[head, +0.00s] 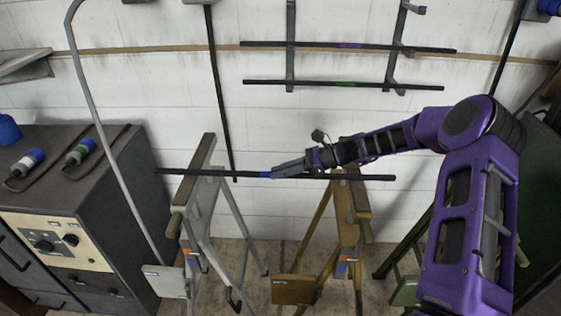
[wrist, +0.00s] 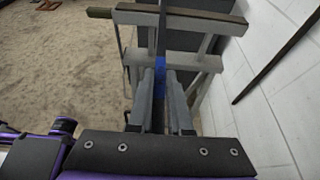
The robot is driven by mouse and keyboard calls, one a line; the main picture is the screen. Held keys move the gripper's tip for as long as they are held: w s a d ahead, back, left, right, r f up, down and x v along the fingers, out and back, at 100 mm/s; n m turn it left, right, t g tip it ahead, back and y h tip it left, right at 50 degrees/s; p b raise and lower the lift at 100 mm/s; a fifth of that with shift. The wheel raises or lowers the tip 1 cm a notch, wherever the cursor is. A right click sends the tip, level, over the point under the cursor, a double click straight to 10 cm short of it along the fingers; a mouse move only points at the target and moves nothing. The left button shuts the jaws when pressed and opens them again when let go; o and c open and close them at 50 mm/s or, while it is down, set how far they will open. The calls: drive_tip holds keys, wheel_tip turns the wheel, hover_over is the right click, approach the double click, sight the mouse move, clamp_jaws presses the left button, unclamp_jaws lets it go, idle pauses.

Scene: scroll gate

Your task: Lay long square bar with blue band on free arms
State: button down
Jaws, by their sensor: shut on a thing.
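The long dark square bar (head: 215,173) has a blue band (head: 265,175) near its middle and runs level across the tops of two trestles. My gripper (head: 287,170) is shut on this bar just right of the band. In the wrist view the bar (wrist: 161,30) passes between my fingers (wrist: 158,88), with the blue band (wrist: 160,72) just beyond the tips. Whether the bar touches the trestles is unclear. The wall rack (head: 290,62) holds a purple-banded bar (head: 300,44) and, below it, a green-banded bar (head: 300,83). Its top right arm (head: 415,9) shows empty; the top left arm is not clearly seen.
The grey trestle (head: 200,185) stands left, also in the wrist view (wrist: 185,60); the brown trestle (head: 345,205) stands right. A dark cabinet (head: 100,205) is at far left. A dark rod (head: 220,90) leans against the white wall. Wall space between rack and trestles is mostly clear.

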idle(0.3)
drive_tip(key=c, duration=1.3)
unclamp_jaws()
drive_tip(key=shift+f, duration=0.2)
drive_tip(key=o, duration=0.5)
drive_tip(key=shift+c, duration=0.2)
